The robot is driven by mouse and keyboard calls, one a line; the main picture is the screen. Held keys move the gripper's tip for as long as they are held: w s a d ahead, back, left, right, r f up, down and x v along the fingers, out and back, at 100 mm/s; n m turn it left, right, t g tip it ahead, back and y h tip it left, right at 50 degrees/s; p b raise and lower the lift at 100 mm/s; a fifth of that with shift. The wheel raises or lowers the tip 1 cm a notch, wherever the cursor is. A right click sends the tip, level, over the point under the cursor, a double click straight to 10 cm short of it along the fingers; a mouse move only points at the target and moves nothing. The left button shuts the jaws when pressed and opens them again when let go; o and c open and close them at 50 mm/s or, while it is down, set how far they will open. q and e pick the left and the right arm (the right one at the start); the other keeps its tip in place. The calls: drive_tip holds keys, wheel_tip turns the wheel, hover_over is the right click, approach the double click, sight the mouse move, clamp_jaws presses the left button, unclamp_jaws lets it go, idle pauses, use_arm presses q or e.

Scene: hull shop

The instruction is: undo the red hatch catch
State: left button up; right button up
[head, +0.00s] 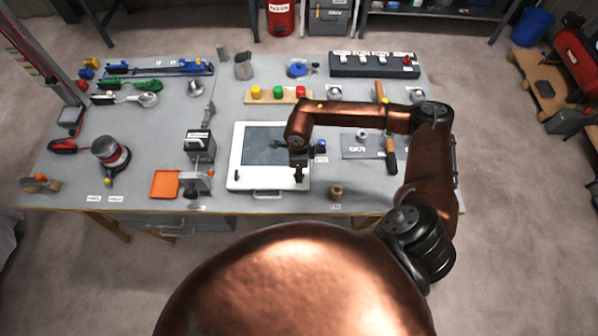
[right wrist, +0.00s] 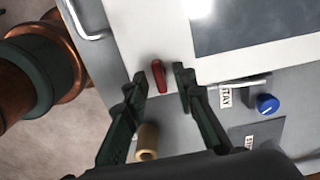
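The white hatch (head: 236,150) with a grey window lies on the grey bench, at the middle of the head view. The red catch (right wrist: 158,78) is a small bar on the white hatch frame (right wrist: 135,28) near its edge in the right wrist view. In the head view my right gripper (head: 298,177) is over the hatch's right front corner and hides the catch. In the right wrist view the right gripper (right wrist: 158,73) is open, with its fingers apart on either side of the catch; contact cannot be told. My left gripper is not in view.
A tan cylinder (right wrist: 147,143) stands close to the right gripper, also in the head view (head: 336,191). A blue knob (right wrist: 267,104) is beside a STAY label. The hatch handle (head: 267,194) is at the front edge. An orange tray (head: 165,184) lies left.

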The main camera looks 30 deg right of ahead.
drive_tip(key=shift+r, duration=0.2)
wheel_tip(320, 180, up, 12)
drive_tip(key=shift+f, duration=0.2)
idle(0.3)
idle(0.4)
